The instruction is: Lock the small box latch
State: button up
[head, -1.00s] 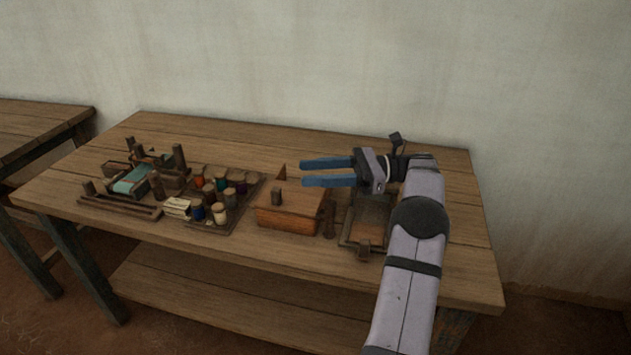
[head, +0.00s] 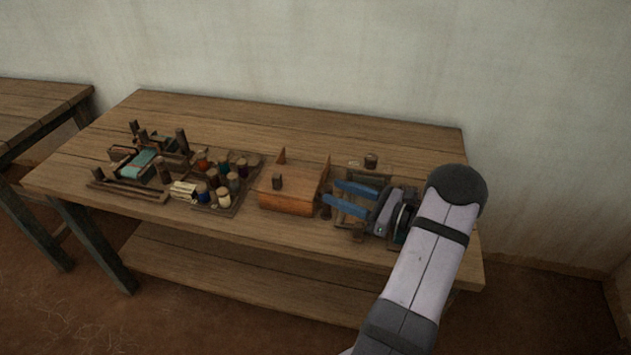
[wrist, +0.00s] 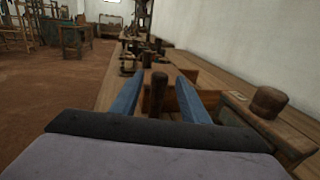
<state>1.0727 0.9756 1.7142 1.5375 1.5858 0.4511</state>
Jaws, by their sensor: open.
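I cannot tell which part is the latch. My gripper (head: 331,192), with blue fingers, is open just right of the box, pointing left toward it. In the wrist view, an upright peg (wrist: 158,92) shows between the open fingers, apparently untouched. Part of the orange box (wrist: 190,100) shows behind the right finger.
A wooden tray (head: 345,218) lies under my gripper, partly hidden. A round wooden knob (head: 371,160) stands behind it. Left of the box are a rack of coloured spools (head: 222,185) and a small loom model (head: 140,165). The back of the table is clear.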

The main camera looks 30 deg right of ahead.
aim_at(315, 193)
jog(key=shift+p+x, duration=1.15)
jog(key=shift+x, duration=2.55)
grip_shut()
jog(key=y+b, duration=0.1)
jog(key=n+g+y+b, duration=0.1)
jog(key=shift+s+a+f+n+b, duration=0.1)
jog(key=shift+f+n+b, duration=0.15)
jog(key=shift+n+b, duration=0.1)
jog(key=shift+s+a+r+n+g+y+b, duration=0.1)
jog(key=shift+r+n+g+y+b, duration=0.05)
jog(key=shift+n+g+y+b, duration=0.25)
jog(key=shift+s+a+r+n+g+y+b, duration=0.1)
jog(key=shift+n+g+y+b, duration=0.15)
jog(key=shift+g+y, duration=0.25)
grip_release()
